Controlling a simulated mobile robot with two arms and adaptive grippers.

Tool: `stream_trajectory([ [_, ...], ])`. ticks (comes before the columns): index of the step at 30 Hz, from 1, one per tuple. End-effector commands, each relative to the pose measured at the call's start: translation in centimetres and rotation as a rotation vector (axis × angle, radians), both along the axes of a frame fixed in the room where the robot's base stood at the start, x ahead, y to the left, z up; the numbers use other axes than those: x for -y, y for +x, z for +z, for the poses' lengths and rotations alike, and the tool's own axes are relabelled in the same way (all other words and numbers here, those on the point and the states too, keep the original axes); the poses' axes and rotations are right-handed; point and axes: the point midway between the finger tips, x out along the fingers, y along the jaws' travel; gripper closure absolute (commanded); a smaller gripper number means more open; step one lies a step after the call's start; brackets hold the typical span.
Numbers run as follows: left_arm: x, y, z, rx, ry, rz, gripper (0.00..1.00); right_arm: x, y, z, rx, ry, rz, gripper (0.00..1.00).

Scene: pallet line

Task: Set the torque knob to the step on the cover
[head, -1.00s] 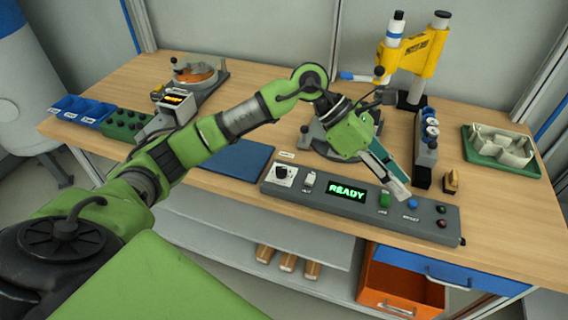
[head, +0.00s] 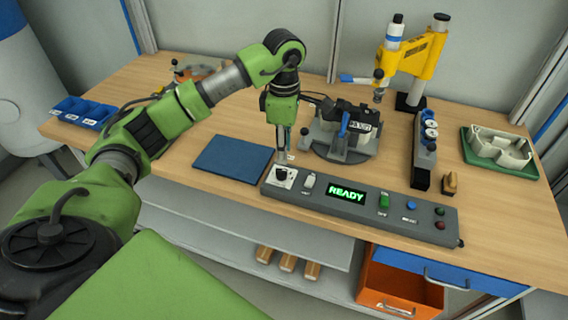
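The torque knob (head: 281,174) is a small dark knob on a white plate at the left end of the grey control panel (head: 400,226). My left gripper (head: 281,160) points down right over this knob, its fingertips at or just above it. I cannot tell whether the fingers touch the knob or how far apart they are. The knob is partly hidden, so its setting cannot be read. A pale housing part (head: 497,150) lies in a green tray (head: 480,162) at the right. Which part is the cover is unclear, and no step marking is readable. My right gripper is out of view.
The panel display (head: 346,194) reads READY in green. Behind the panel stands a round grey fixture (head: 340,151) with a black labelled part (head: 360,124). A yellow press (head: 415,55) stands behind. A blue mat (head: 233,158) lies to the left. An orange drawer (head: 400,285) is open below.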

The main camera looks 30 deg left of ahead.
Motion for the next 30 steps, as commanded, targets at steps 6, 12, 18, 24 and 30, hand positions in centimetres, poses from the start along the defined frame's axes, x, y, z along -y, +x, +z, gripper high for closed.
stream_trajectory([
  [6,0.1,-0.2,-4.1,-0.004,-0.001,0.000,0.74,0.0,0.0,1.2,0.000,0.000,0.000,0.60],
  [12,0.0,0.0,-6.3,-0.001,-0.002,0.000,0.74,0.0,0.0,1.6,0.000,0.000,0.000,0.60],
  [18,0.0,0.0,-6.8,0.001,-0.001,0.000,0.74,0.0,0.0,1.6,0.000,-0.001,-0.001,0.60],
  [24,0.0,0.0,-6.8,0.002,-0.001,0.000,0.84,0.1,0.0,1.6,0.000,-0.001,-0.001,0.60],
  [30,0.1,0.0,-6.8,0.002,-0.001,0.000,1.00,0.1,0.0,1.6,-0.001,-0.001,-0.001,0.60],
])
